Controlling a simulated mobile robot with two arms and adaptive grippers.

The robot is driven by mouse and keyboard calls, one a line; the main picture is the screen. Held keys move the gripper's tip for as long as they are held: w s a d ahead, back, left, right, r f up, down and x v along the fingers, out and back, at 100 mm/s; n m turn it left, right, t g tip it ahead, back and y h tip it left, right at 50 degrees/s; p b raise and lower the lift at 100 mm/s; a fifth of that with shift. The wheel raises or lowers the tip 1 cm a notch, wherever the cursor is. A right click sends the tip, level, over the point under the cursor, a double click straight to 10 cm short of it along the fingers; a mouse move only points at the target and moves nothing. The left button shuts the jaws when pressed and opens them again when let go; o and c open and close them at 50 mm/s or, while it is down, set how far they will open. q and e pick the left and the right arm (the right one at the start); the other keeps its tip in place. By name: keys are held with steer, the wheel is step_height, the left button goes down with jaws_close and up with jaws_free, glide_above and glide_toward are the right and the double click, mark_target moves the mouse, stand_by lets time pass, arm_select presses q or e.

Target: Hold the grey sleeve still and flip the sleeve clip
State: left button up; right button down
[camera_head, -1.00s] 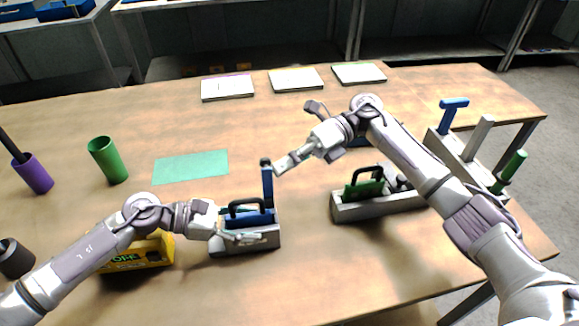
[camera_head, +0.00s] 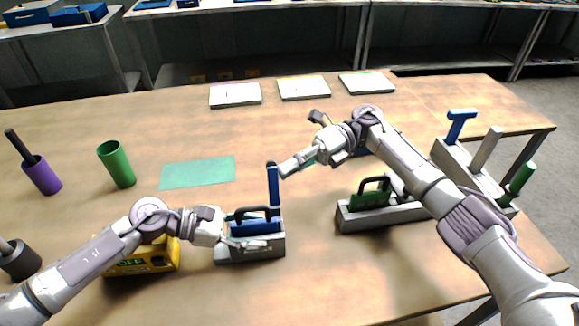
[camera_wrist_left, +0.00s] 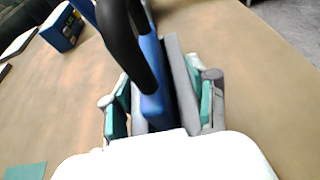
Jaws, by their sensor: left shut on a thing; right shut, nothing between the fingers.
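The grey sleeve (camera_head: 262,252) stands on the table, with a blue block (camera_head: 255,227) and its black handle in it. The blue sleeve clip (camera_head: 273,188) stands upright at the sleeve's right end. My left gripper (camera_head: 240,242) is shut on the sleeve; in the left wrist view its teal-padded fingers (camera_wrist_left: 163,108) lie either side of the grey walls, with the blue block (camera_wrist_left: 152,70) and black handle (camera_wrist_left: 122,45) between. My right gripper (camera_head: 284,172) is shut and empty, its tip close to the right of the clip's top. I cannot tell whether they touch.
A second grey sleeve (camera_head: 380,218) with a green block stands at right. A yellow box (camera_head: 145,262) lies under my left arm. A grey rack (camera_head: 455,163) with upright tools is far right. A green cup (camera_head: 117,165) and teal mat (camera_head: 198,172) are left.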

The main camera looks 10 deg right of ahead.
arm_select(q)
steer(key=shift+s+a+f, duration=0.1)
steer(key=shift+s+f, duration=0.05)
steer(key=shift+f, duration=0.25)
arm_select(e)
steer(key=d, duration=1.1)
steer(key=shift+w+d+r, duration=0.2)
steer(key=shift+w+d, duration=0.05)
steer(key=shift+w, duration=0.05)
arm_select(q)
steer(key=o, duration=1.4)
steer(key=shift+o, duration=0.2)
steer(key=shift+w+r, duration=0.1)
steer(key=shift+w, duration=0.1)
arm_select(e)
steer(key=shift+w+f, duration=0.1)
steer(key=shift+w, duration=0.05)
arm_select(q)
steer(key=shift+r, duration=0.15)
